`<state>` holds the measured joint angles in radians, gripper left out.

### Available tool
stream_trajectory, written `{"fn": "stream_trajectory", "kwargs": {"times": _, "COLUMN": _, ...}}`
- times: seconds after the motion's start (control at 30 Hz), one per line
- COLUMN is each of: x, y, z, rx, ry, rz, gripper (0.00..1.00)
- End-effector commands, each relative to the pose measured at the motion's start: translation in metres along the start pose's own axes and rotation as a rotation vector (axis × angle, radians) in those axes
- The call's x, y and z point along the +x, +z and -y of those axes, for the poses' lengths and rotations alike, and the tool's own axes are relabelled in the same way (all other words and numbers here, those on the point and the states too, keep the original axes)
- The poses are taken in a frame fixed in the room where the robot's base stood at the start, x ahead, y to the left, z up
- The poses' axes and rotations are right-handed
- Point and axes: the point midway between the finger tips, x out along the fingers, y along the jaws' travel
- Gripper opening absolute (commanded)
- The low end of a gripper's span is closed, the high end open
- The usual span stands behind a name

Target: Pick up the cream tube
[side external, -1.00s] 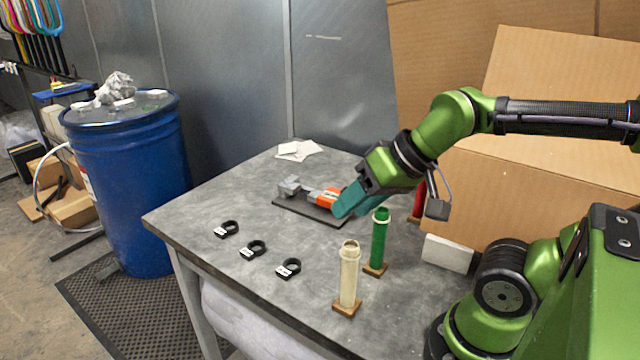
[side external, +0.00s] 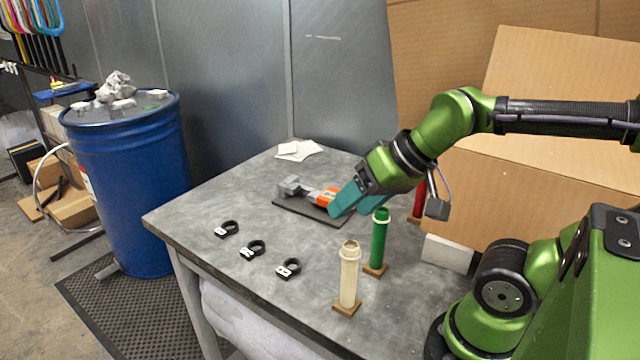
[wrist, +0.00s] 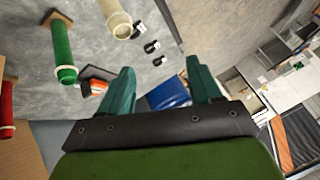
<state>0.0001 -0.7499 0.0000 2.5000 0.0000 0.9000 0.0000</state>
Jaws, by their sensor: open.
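The cream tube (side external: 349,275) stands upright on a small wooden base at the table's front right. In the wrist view the cream tube (wrist: 115,17) shows at the top, partly cut off by the frame edge. My gripper (side external: 346,203) is open and empty, with two teal fingers, above the table behind the cream tube and left of the green tube (side external: 380,238). The fingers also show in the wrist view (wrist: 163,85), well apart with nothing between them. The gripper does not touch the cream tube.
The green tube stands close behind the cream one, and a red tube (side external: 418,199) stands further back. Several black rings (side external: 253,249) lie at the front left. A dark plate (side external: 300,207) holds a grey and orange tool. A white block (side external: 447,254) lies at right.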

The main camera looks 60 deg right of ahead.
Motion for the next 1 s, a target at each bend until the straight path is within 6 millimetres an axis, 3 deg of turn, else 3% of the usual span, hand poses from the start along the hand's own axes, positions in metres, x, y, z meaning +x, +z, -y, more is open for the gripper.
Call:
{"fn": "stream_trajectory", "kwargs": {"times": 0.17, "x": 0.008, "y": -0.004, "z": 0.000, "rx": -0.004, "ry": 0.020, "rz": 0.035, "gripper": 0.64}}
{"fn": "stream_trajectory", "kwargs": {"times": 0.33, "x": 0.012, "y": -0.023, "z": 0.003, "rx": -0.041, "ry": 0.153, "rz": 0.225, "gripper": 0.64}}
{"fn": "stream_trajectory", "kwargs": {"times": 0.6, "x": -0.010, "y": -0.039, "z": 0.001, "rx": -0.008, "ry": 0.363, "rz": 0.476, "gripper": 0.64}}
{"fn": "stream_trajectory", "kwargs": {"times": 0.77, "x": -0.018, "y": -0.033, "z": -0.001, "rx": 0.020, "ry": 0.392, "rz": 0.520, "gripper": 0.64}}
{"fn": "stream_trajectory", "kwargs": {"times": 1.0, "x": 0.016, "y": -0.009, "z": -0.017, "rx": 0.022, "ry": 0.393, "rz": 0.530, "gripper": 0.64}}
